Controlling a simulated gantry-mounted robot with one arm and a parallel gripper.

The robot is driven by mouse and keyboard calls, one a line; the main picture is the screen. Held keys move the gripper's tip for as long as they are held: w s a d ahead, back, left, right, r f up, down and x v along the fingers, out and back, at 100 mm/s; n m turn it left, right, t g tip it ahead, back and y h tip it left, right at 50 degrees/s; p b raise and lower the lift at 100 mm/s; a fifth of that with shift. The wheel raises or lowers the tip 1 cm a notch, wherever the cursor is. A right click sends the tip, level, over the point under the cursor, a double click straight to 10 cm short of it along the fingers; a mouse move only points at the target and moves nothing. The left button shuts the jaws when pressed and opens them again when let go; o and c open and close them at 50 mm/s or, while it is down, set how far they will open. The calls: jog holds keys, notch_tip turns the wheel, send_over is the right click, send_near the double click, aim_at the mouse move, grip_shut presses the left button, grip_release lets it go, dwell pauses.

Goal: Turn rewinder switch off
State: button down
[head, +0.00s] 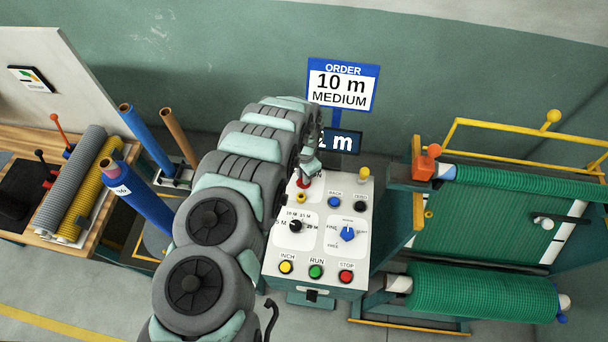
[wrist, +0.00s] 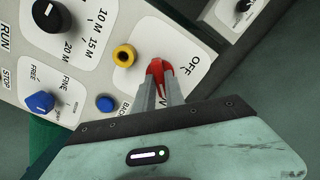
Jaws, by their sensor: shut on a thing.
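The rewinder's white control panel (head: 323,228) stands in the middle of the head view. Its red rotary switch (head: 303,184) is at the panel's upper left. In the wrist view, the red switch (wrist: 156,67) sits between my gripper's fingertips, beside the OFF label (wrist: 192,63). The opposite label is partly covered by the fingers. My gripper (wrist: 160,82) is shut on the red switch. It comes down over the panel's top in the head view (head: 306,176). The switch's exact setting is hard to tell because the fingers cover part of it.
A yellow ring-like part (wrist: 124,55) and a blue button (wrist: 105,103) lie close to my fingers. A black length knob (head: 295,226), a blue knob (head: 347,233) and INCH, RUN and STOP buttons are lower. Green netting (head: 485,293) is rolled at the right.

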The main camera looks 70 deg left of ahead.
jog(key=shift+n+b, duration=0.3)
jog(key=n+b, duration=0.3)
jog(key=shift+w+f, duration=0.15)
jog(key=n+b, duration=0.1)
jog(key=n, duration=0.3)
jog(key=shift+d, duration=0.1)
jog(key=n, duration=0.5)
jog(key=shift+r, duration=0.2)
jog(key=shift+n, duration=2.7)
jog(key=c, duration=1.4)
grip_release()
